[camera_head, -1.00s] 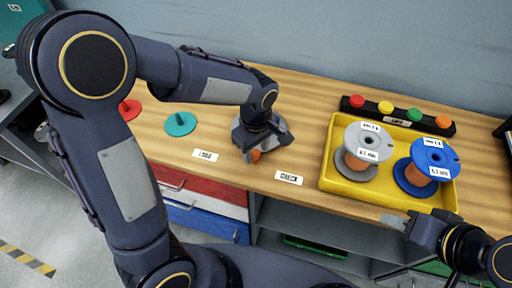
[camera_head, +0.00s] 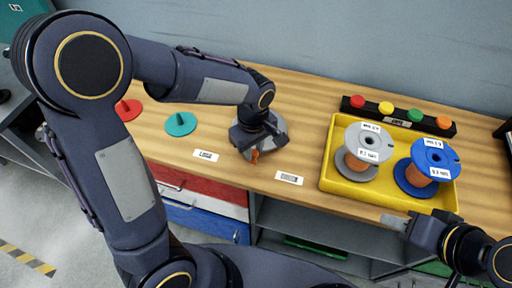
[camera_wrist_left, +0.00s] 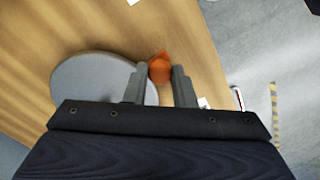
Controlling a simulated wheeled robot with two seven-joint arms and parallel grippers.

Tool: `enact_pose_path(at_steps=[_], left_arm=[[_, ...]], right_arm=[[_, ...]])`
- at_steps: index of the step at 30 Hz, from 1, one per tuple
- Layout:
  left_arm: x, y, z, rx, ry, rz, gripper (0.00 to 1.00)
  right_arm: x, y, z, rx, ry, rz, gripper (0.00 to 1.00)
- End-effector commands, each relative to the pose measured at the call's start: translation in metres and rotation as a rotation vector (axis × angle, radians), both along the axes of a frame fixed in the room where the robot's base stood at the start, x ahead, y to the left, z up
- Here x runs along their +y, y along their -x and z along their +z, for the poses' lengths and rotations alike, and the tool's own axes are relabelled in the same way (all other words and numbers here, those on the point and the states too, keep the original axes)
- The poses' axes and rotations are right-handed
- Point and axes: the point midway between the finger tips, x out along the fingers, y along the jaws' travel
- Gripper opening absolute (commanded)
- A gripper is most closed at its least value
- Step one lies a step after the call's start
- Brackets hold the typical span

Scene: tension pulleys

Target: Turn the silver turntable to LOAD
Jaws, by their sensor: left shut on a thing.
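The silver turntable (camera_head: 277,128) sits near the front edge of the wooden table, partly covered by my left gripper (camera_head: 254,150). Its round grey plate also shows in the left wrist view (camera_wrist_left: 88,75). An orange handle (camera_wrist_left: 160,69) stands at the plate's rim, between the two fingers of my left gripper (camera_wrist_left: 158,82), which is shut on it. The handle's lower part (camera_head: 254,158) points toward the front edge. A white label (camera_head: 205,155) lies left of the turntable and another (camera_head: 289,178) lies right; the left one appears to read LOAD. My right gripper (camera_head: 394,221) is off the table's front; its opening is unclear.
A yellow tray (camera_head: 327,168) holds a grey spool (camera_head: 365,140) and a blue spool (camera_head: 432,157). Behind it is a black bar (camera_head: 398,119) with coloured buttons. Teal (camera_head: 181,124) and red (camera_head: 128,109) discs with pegs stand at left.

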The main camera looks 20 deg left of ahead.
Motion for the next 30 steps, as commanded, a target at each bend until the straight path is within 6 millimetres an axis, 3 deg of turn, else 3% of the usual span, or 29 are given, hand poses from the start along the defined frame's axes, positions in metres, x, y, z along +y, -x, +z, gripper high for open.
enact_pose_path(at_steps=[14,30], left_arm=[[0.044,-0.003,0.001,-0.001,0.001,-0.377,0.0],[0.088,-0.026,0.001,-0.001,0.0,-0.819,0.0]], right_arm=[[0.0,0.0,0.004,0.0,0.0,0.0,0.36],[0.0,0.0,0.012,0.0,0.0,0.0,0.36]])
